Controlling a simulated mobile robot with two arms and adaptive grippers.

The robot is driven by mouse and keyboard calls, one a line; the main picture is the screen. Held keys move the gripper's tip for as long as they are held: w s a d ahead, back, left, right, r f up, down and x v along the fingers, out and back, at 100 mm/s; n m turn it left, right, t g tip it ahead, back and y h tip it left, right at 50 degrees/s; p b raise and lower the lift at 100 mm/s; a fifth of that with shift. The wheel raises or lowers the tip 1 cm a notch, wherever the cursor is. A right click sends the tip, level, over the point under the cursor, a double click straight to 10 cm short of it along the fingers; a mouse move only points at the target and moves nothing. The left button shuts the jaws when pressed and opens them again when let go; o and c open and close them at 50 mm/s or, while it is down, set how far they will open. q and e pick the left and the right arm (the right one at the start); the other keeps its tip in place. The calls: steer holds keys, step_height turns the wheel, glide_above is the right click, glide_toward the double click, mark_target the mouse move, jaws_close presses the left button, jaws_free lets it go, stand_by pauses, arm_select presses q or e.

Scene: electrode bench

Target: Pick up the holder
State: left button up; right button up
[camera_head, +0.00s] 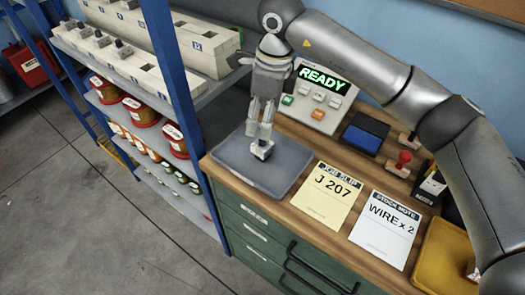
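A small pale grey block with a dark top, which looks like the holder (261,150), is at the grey tray (290,178) on the wooden bench. My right arm comes in from the right. Its gripper (260,135) points down, with the fingertips right at the top of the block and partly hiding it. The fingers look close together, but I cannot tell whether they are shut on the block. I also cannot tell whether the block rests on the tray or hangs just above it. My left gripper is not in view.
Behind the tray stands a console (318,97) reading "READY". To the right are a yellow job slip (326,197), a white stock note (383,228), a blue pad (364,135), stamps and a yellow tray (440,262). A blue-posted shelf (178,75) with jars stands close at left.

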mark_target(263, 142)
steer(key=f+p, duration=0.1)
steer(key=f, duration=0.3)
steer(key=shift+a+f, duration=0.15)
steer(key=shift+a, duration=0.05)
step_height(263, 142, down, 5)
steer(key=shift+w+d+r+p, duration=0.1)
steer(key=shift+w+d+p, duration=0.05)
steer(key=shift+p, duration=1)
steer(key=shift+f, duration=0.3)
steer(key=c, duration=1.1)
steer(key=shift+r, duration=0.1)
steer(key=shift+c, duration=0.4)
steer(key=shift+w+r, duration=0.1)
